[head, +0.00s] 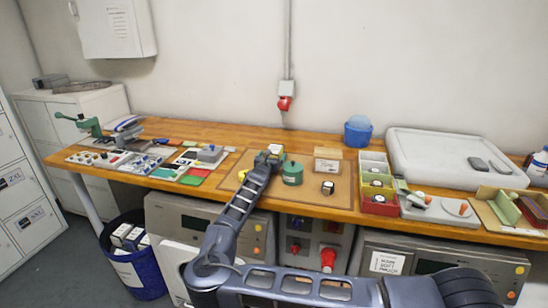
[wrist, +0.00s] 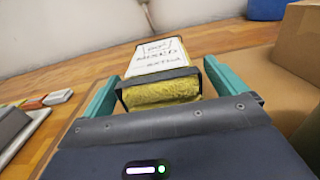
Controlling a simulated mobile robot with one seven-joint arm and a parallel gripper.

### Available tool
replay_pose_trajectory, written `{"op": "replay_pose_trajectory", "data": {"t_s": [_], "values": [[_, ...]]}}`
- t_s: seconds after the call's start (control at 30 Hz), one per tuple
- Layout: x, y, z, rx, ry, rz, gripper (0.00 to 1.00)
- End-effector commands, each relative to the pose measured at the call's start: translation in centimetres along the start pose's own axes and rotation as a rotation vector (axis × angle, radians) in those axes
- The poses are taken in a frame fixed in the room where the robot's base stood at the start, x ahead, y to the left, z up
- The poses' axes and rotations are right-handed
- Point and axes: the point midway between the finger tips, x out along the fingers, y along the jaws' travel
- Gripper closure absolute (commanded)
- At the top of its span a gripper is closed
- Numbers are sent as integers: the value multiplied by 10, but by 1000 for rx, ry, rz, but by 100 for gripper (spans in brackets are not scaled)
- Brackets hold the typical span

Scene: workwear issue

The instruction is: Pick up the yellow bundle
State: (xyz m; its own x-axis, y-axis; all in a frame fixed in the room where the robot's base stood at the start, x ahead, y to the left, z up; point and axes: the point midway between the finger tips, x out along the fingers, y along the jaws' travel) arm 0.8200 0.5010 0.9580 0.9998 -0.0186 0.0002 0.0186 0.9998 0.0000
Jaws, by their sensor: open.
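The yellow bundle (wrist: 160,91) is a rough, fuzzy yellow roll with a dark band around it, and a white card with handwriting (wrist: 160,55) lies just beyond it in the wrist view. My gripper (wrist: 162,72) is open, with one teal finger on each side of the bundle. The bundle lies between the fingers, close to the palm; I cannot tell if either finger touches it. In the head view my gripper (head: 268,157) is over the brown mat (head: 322,196) on the wooden bench, and my arm hides much of the bundle there.
A green round container (head: 292,173) stands just right of my gripper. A cardboard box (head: 327,160) and a small dark item (head: 327,187) are farther right. Divided bins (head: 379,203) stand beside the mat. A blue tub (head: 357,133) is at the back.

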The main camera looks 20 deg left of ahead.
Motion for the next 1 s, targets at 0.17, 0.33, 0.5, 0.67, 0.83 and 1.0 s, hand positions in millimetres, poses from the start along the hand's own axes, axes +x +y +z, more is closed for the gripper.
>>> {"op": "replay_pose_trajectory", "data": {"t_s": [0.17, 0.33, 0.5, 0.67, 0.83, 1.0], "values": [[15, 0, 0, 0, 0, 1, 4], [16, 0, 0, 0, 0, 1, 4], [16, 0, 0, 0, 0, 1, 17], [16, 0, 0, 0, 0, 1, 49], [16, 0, 1, 0, 0, 1, 60], [16, 0, 3, 1, 0, 1, 60]]}}
